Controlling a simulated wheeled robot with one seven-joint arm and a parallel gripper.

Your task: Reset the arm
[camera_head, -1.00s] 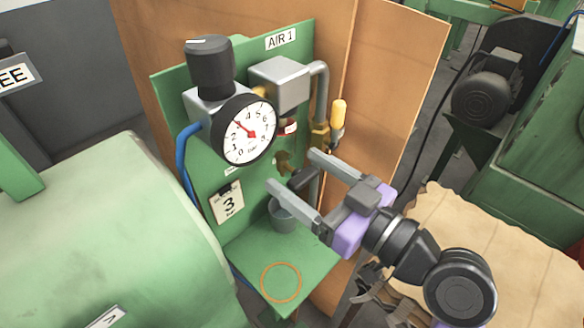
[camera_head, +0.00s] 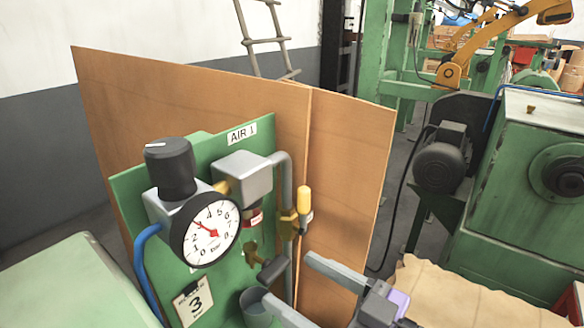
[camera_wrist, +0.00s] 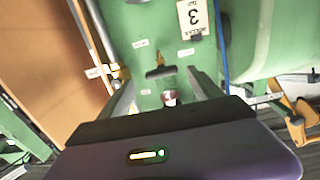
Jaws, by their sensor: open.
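My gripper (camera_head: 288,280) is at the bottom of the head view, in front of and to the right of the green AIR 1 panel (camera_head: 130,190). Its two grey fingers are apart, with nothing held between them. The rest of the gripper runs out of the lower edge of the head view. In the wrist view the fingers (camera_wrist: 163,98) spread on both sides of a small black-handled fitting (camera_wrist: 160,72) on the panel; they look clear of it.
Brown boards (camera_head: 345,160) stand behind. A green machine (camera_head: 525,210) and motor (camera_head: 440,160) stand at right.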

